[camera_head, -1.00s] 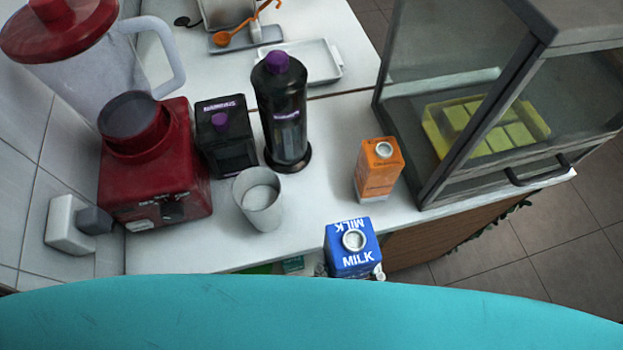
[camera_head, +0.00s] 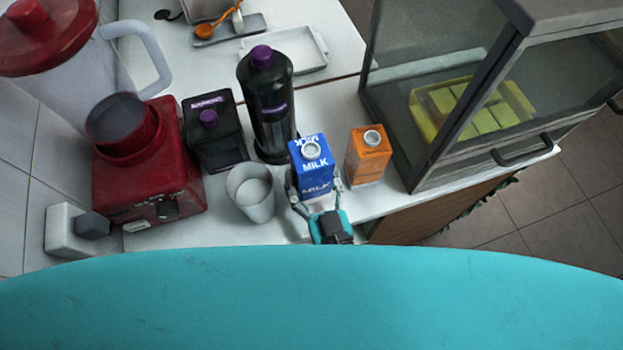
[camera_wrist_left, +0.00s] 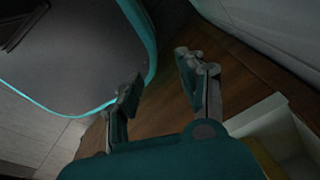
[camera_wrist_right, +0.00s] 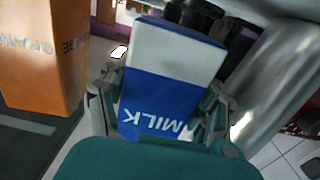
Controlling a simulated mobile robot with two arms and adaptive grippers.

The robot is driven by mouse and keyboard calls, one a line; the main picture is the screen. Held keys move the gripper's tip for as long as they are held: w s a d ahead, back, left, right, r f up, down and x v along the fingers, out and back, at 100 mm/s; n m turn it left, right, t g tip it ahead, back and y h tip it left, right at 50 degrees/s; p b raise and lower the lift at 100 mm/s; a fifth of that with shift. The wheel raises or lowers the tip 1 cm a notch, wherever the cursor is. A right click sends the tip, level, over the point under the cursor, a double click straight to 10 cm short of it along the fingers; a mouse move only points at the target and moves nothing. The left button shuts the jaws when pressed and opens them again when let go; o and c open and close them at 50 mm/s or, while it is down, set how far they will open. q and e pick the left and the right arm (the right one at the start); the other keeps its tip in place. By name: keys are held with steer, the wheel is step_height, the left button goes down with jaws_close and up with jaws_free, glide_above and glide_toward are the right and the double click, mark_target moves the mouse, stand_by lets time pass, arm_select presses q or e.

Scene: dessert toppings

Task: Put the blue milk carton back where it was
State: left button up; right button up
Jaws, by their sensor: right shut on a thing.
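The blue milk carton (camera_head: 312,170) is upright over the white counter in the head view, between the black bottle and the orange carton. I cannot tell whether its base touches the counter. My right gripper (camera_head: 316,194) is shut on it from the near side. In the right wrist view the carton (camera_wrist_right: 168,75) fills the space between the fingers of the right gripper (camera_wrist_right: 160,112). My left gripper (camera_wrist_left: 160,85) shows only in the left wrist view, with its fingers apart and nothing between them, near a brown wooden surface.
An orange carton (camera_head: 368,155) stands just right of the milk. A grey cup (camera_head: 250,195) stands left, with a black bottle (camera_head: 268,105) behind. A red blender (camera_head: 145,170) and a black box (camera_head: 215,135) are further left. A glass case (camera_head: 440,110) stands right.

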steer(key=f, duration=0.3)
steer(key=shift+w+f, duration=0.1)
steer(key=shift+w, duration=0.15)
arm_select(q)
steer(key=shift+s+a, duration=0.1)
steer(key=shift+s, duration=0.7)
arm_select(e)
steer(key=shift+f, duration=0.2)
steer(key=o, duration=1.5)
steer(key=shift+r, duration=0.1)
arm_select(q)
steer(key=shift+w+f+b, duration=0.2)
steer(key=shift+f+b, duration=0.75)
steer(key=shift+b, duration=0.05)
arm_select(e)
steer(key=shift+v, duration=6.05)
